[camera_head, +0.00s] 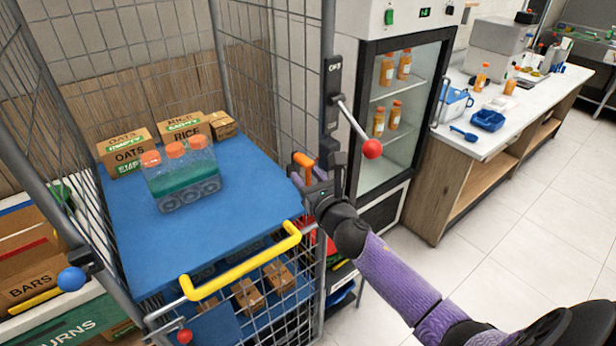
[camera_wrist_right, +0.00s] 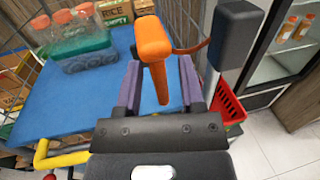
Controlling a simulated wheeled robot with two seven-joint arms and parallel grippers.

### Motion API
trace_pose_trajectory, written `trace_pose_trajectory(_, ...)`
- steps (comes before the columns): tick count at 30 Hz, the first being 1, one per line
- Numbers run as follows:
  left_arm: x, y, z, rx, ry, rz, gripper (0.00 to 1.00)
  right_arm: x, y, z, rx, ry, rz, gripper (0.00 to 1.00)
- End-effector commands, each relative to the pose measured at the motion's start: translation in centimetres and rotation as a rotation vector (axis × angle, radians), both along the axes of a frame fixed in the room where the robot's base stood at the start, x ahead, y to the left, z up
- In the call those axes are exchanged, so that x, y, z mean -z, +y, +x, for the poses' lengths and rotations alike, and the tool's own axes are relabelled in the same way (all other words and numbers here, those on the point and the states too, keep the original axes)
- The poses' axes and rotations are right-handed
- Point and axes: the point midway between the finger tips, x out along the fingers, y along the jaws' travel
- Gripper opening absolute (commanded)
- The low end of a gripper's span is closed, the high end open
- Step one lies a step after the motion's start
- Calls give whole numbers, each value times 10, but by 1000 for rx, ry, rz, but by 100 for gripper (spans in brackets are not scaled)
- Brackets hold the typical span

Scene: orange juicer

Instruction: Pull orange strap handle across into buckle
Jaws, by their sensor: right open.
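The orange strap handle (camera_head: 303,160) is at the right front post of the wire cage trolley, beside a dark bracket. In the right wrist view the orange handle (camera_wrist_right: 154,45) stands between my right gripper's two purple fingers. A short brownish strap (camera_wrist_right: 192,47) runs from it towards the post at right. My right gripper (camera_head: 307,181) is open around the handle; I cannot tell if either finger touches it. I cannot make out the buckle for certain. My left gripper is not in view.
The blue shelf (camera_head: 125,235) holds a bottle pack (camera_head: 182,175) and oats and rice boxes. A yellow bar (camera_head: 240,262) crosses the cage front. A red-knobbed lever (camera_head: 372,149) sticks out above my right gripper. A blue ball knob (camera_head: 71,279) is at left. A fridge stands behind.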

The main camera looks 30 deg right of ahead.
Motion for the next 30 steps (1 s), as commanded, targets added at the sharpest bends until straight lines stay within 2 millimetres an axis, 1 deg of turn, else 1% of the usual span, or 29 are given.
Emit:
trace_pose_trajectory(7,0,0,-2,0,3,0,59,0,0,1,0,0,0,50)
trace_pose_trajectory(8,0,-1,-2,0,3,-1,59,0,0,1,0,0,0,43)
trace_pose_trajectory(9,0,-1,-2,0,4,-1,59,0,0,1,0,0,0,35)
trace_pose_trajectory(11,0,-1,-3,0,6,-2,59,0,0,1,0,0,0,22)
trace_pose_trajectory(12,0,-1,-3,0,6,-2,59,0,0,1,0,0,0,14)
trace_pose_trajectory(14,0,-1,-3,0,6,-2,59,0,0,1,0,0,0,1)
trace_pose_trajectory(30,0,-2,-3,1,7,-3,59,0,0,1,0,0,-1,0)
